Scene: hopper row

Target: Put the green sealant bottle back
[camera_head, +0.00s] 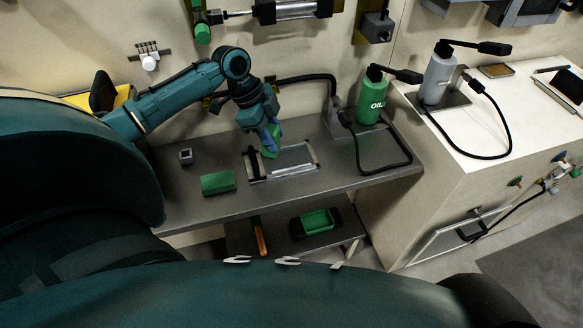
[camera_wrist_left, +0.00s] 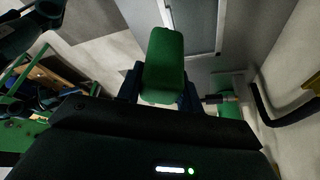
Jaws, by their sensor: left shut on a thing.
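My left gripper (camera_head: 268,146) is shut on a green block-like thing, which I take to be the green sealant bottle (camera_head: 275,131). In the left wrist view the green sealant bottle (camera_wrist_left: 164,62) stands out between the fingers of the left gripper (camera_wrist_left: 160,92). In the head view the fingers hide part of it, and it is over the metal bench near a framed tray (camera_head: 299,171). I cannot tell whether it touches the tray. My right gripper is not in view.
On the metal bench (camera_head: 182,208) lie a green block (camera_head: 217,183) and a small grey cube (camera_head: 186,156). A green OIL bottle (camera_head: 370,108) with a black hose stands at the right. A grey bottle (camera_head: 437,78) stands on the white cabinet. A green bin (camera_head: 318,222) sits below.

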